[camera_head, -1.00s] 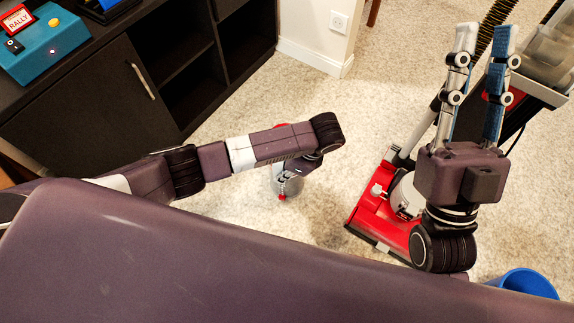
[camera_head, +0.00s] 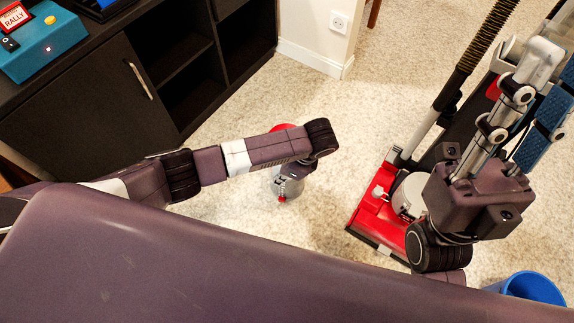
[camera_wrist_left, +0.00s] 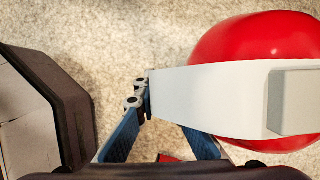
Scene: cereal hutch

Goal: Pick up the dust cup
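The dust cup stands on the carpet in the head view, a clear body (camera_head: 272,182) with a red top (camera_head: 283,128), partly hidden under my left arm. In the left wrist view its red dome (camera_wrist_left: 245,38) and pale handle (camera_wrist_left: 215,92) fill the right side. My left gripper (camera_head: 283,193) is over the cup, mostly hidden by its own wrist. In the left wrist view its blue-padded fingers (camera_wrist_left: 165,125) are apart, one beside the handle's end, the other passing behind the handle. I cannot tell if they touch it. My right gripper (camera_head: 530,98) is open and empty.
A red upright vacuum (camera_head: 372,212) stands right of the cup, close to my right gripper. A blue bin (camera_head: 532,287) is at lower right. A dark cabinet (camera_head: 110,105) stands at left with a teal box (camera_head: 45,48) on top. Carpet around the cup is clear.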

